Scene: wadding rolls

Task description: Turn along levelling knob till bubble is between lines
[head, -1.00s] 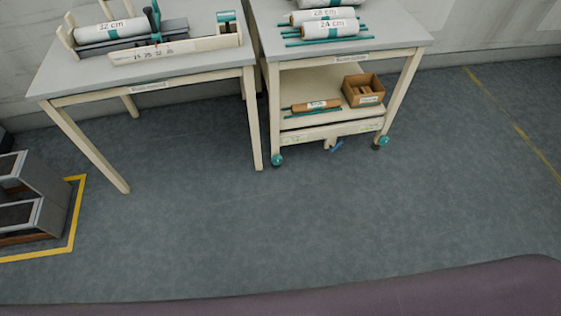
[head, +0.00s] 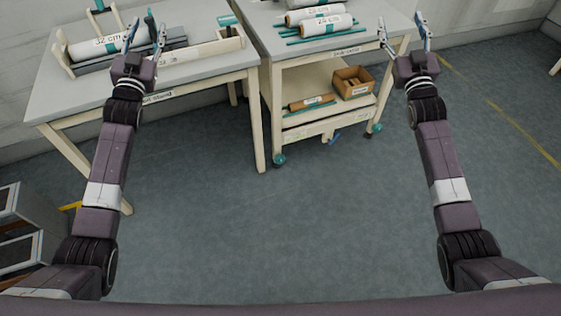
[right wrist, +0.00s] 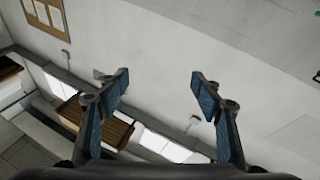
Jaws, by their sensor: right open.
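No bubble or lines can be made out in either view. The wheeled cart (head: 352,51) has round teal parts at its front feet, one at the left (head: 279,160) and one at the right (head: 375,128). A small blue part (head: 335,138) hangs below its lower shelf. I cannot tell which of these, if any, is the levelling knob.
The left table (head: 85,88) bears a winding stand with a white roll (head: 88,46) marked 32 cm. The cart's top holds white rolls (head: 327,27) and teal rods. Its lower shelf holds a brown roll (head: 311,103) and a wooden box (head: 353,82). The floor in front is clear.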

